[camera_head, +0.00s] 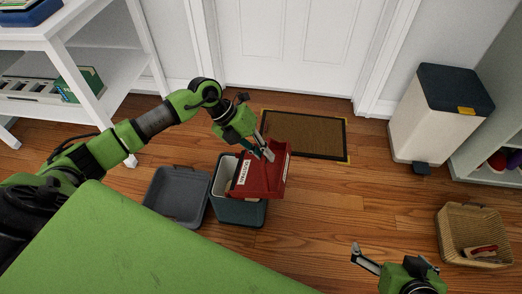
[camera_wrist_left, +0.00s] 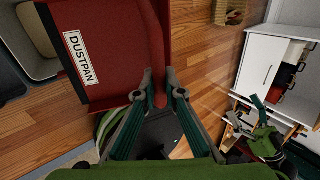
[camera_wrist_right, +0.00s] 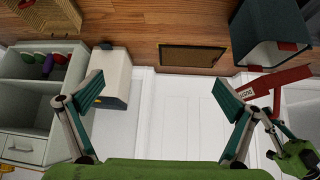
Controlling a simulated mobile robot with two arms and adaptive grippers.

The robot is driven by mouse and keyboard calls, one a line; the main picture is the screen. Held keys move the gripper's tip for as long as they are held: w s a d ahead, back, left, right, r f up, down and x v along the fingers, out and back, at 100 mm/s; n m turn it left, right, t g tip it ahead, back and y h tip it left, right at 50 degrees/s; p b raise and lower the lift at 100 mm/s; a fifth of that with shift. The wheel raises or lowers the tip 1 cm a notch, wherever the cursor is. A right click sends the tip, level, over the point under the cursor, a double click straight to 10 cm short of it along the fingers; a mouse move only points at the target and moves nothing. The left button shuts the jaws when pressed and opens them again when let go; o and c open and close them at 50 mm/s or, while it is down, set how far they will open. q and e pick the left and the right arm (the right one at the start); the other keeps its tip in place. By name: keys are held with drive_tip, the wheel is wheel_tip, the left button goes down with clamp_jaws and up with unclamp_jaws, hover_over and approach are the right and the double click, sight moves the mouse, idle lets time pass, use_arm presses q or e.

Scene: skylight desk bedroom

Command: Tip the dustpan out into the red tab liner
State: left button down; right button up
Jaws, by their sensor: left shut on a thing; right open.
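The red dustpan (camera_head: 268,178), with a white label, is held tilted above the right part of a grey-teal bin (camera_head: 240,212). My left gripper (camera_head: 264,150) is shut on its edge, also seen in the left wrist view (camera_wrist_left: 168,75). The bin has a pale lining (camera_wrist_left: 40,30), partly hidden by the dustpan. In the right wrist view, small red tabs (camera_wrist_right: 288,46) show at the bin's rim. I cannot tell whether anything lies in the dustpan. My right gripper (camera_wrist_right: 160,88) is open and empty, away from the bin; it shows at the lower right in the head view (camera_head: 385,258).
A second grey bin (camera_head: 176,197) stands left of the lined one. A brown doormat (camera_head: 305,134) lies by the door. A white pedal bin (camera_head: 425,125) and a wicker basket (camera_head: 455,225) are at the right. A green surface (camera_head: 130,255) fills the lower left.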

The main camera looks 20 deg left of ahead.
use_arm(q)
drive_tip(key=d+y, duration=0.1)
drive_tip(key=d+y+p, duration=0.1)
drive_tip(key=d, duration=0.1)
drive_tip(key=w+d+f+y+p, duration=0.1)
drive_tip(key=shift+d+g, duration=0.15)
drive_tip(key=shift+g, duration=0.25)
drive_tip(key=shift+w+d+f+y, duration=0.15)
drive_tip(key=shift+d+f+y, duration=0.05)
drive_tip(key=shift+d+y, duration=0.2)
use_arm(e)
drive_tip(key=s+d+f+g+h, duration=0.1)
drive_tip(key=s+g, duration=0.3)
drive_tip(key=s, duration=0.4)
drive_tip(key=shift+s+d+f, duration=0.4)
drive_tip(key=shift+d+f, duration=0.25)
drive_tip(key=shift+d, duration=0.15)
